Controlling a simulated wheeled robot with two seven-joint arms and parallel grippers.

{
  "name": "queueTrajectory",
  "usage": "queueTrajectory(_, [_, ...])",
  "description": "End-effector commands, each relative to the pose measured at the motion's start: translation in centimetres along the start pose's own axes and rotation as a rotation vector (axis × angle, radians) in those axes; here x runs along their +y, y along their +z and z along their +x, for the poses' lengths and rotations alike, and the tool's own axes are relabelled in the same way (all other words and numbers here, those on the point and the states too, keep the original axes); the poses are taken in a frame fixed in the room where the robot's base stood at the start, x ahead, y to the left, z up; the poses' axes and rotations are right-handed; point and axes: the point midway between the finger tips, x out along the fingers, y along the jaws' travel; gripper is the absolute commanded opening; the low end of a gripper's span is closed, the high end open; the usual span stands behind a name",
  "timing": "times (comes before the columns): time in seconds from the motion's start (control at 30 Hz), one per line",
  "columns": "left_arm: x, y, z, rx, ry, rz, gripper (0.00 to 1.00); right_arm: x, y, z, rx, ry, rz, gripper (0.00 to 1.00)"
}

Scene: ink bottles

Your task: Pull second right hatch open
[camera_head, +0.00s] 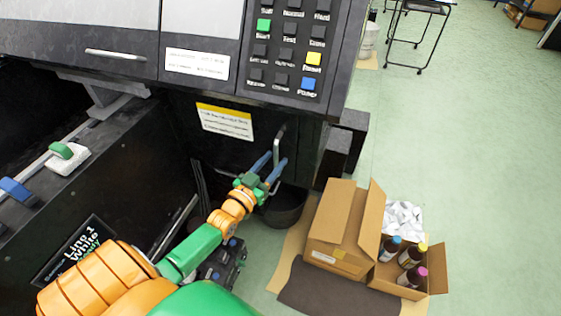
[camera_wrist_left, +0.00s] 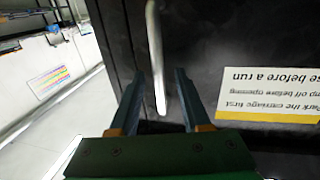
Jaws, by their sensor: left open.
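The hatch (camera_head: 205,143) is a dark panel below the button panel, with a white and yellow label (camera_head: 225,121). A silver bar handle (camera_head: 279,150) is near its right side. My left gripper (camera_head: 270,163) is at the handle with its blue fingers apart. In the left wrist view the handle (camera_wrist_left: 156,60) runs between the two open fingers (camera_wrist_left: 158,98), and its end lies between them. I cannot tell whether a finger touches it. The hatch looks closed against the machine. My right gripper is not in view.
A dark bucket (camera_head: 284,207) stands on the floor below the handle. A dark mat (camera_head: 325,290) lies in front. Green floor (camera_head: 470,170) is free farther right.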

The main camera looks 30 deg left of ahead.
Motion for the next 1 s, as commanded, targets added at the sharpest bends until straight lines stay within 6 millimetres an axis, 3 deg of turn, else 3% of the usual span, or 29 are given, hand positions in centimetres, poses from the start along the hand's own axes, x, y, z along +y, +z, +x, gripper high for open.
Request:
queueTrajectory(0.13, [0.0,0.1,1.4,0.0,0.0,0.0,0.47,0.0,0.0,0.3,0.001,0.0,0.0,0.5])
queueTrajectory(0.4, [0.0,0.1,1.7,-0.004,0.0,0.0,0.47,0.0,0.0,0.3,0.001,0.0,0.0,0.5])
queueTrajectory(0.43, [0.0,0.1,1.7,-0.004,0.0,0.0,0.45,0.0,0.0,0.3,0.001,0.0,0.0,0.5])
queueTrajectory(0.6, [0.0,0.1,1.7,-0.004,0.0,0.0,0.0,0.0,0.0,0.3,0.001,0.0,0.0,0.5])
queueTrajectory(1.0, [0.0,0.1,1.7,-0.004,0.0,0.0,0.0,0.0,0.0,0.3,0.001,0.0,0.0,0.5])
